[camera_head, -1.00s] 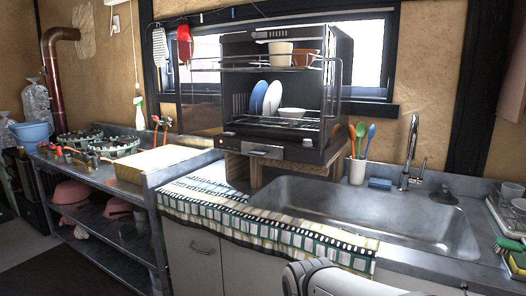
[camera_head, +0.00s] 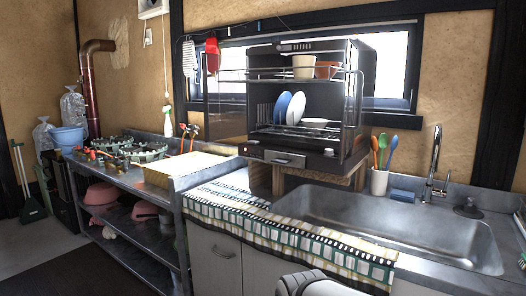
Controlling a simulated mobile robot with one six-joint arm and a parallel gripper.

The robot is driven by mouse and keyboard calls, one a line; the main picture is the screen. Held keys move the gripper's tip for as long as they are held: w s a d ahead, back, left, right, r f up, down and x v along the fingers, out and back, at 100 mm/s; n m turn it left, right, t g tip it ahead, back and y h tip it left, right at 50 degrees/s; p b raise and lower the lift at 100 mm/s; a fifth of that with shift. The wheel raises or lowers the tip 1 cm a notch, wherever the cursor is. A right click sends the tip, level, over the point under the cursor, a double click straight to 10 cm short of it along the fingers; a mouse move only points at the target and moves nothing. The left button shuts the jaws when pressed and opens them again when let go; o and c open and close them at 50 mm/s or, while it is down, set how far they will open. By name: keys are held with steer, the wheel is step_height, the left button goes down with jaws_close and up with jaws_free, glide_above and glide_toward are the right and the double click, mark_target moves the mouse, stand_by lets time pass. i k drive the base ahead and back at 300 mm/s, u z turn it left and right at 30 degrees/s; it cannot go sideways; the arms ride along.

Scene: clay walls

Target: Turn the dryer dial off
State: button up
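The dish dryer (camera_head: 262,152) is a dark cabinet with an open front, standing on a wooden stand behind the sink counter. Its racks hold blue and white plates (camera_head: 289,108), a white bowl, a cream cup (camera_head: 304,67) and an orange bowl. Its lower front panel carries a silver plate and small knobs. A pale part of my arm shows at the bottom edge. My gripper's fingers are not in view.
The steel sink (camera_head: 400,225) lies right of the dryer, with a tall faucet (camera_head: 433,165) behind it. A white cup of utensils (camera_head: 379,182) stands close to the dryer's right. A patterned cloth (camera_head: 290,235) covers the counter front. Gas burners (camera_head: 140,152) are at left.

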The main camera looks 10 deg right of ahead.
mark_target(328, 152)
steer(key=z, duration=0.05)
steer(key=i, duration=0.95)
steer(key=u, duration=0.1)
